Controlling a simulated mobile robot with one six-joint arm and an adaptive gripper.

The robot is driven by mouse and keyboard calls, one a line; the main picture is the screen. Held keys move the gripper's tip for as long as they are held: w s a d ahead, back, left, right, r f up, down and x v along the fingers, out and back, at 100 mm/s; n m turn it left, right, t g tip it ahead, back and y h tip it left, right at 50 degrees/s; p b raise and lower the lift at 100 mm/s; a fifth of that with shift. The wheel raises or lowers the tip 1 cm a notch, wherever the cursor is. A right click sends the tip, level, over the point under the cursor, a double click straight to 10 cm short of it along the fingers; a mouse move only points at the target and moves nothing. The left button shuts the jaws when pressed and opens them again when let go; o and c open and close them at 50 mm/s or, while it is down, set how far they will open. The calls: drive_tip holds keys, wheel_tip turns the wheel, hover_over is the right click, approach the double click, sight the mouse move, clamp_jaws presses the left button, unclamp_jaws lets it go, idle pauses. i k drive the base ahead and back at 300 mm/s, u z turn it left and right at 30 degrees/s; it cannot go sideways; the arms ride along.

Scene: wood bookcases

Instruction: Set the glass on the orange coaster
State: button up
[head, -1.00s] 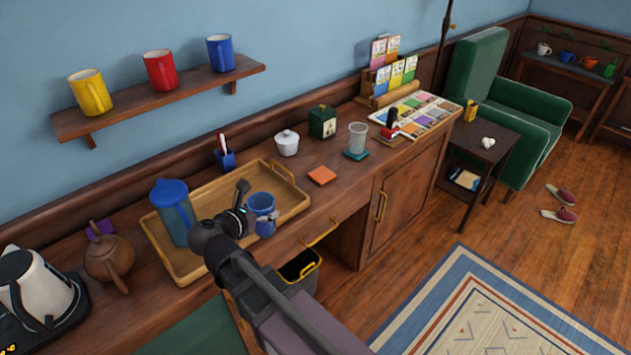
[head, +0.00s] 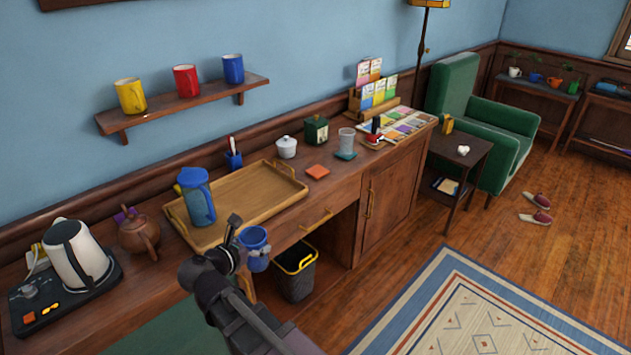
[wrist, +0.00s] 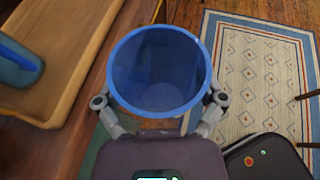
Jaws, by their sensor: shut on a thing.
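My gripper (head: 252,252) is shut on a blue cup (head: 254,238), held in front of the counter's front edge by the tray's near right corner. In the wrist view my gripper (wrist: 160,101) has a finger on each side of the cup (wrist: 158,108), which looks empty with its mouth toward the camera. A clear glass (head: 347,138) stands upright on a teal coaster (head: 345,156) on the counter. The orange coaster (head: 317,171) lies bare to the left of it.
A wooden tray (head: 288,203) holds a blue pitcher (head: 197,198). A white lidded pot (head: 287,147), green box (head: 316,129) and pen holder (head: 234,160) stand behind. A bin (head: 295,272) is below. A teapot (head: 139,235) and kettle (head: 77,254) are at left.

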sight(317, 171)
drive_tip(key=u, duration=0.5)
drive_tip(key=k, duration=0.2)
drive_tip(key=z, duration=1.55)
drive_tip(key=i, duration=2.25)
drive_tip(key=z, duration=0.05)
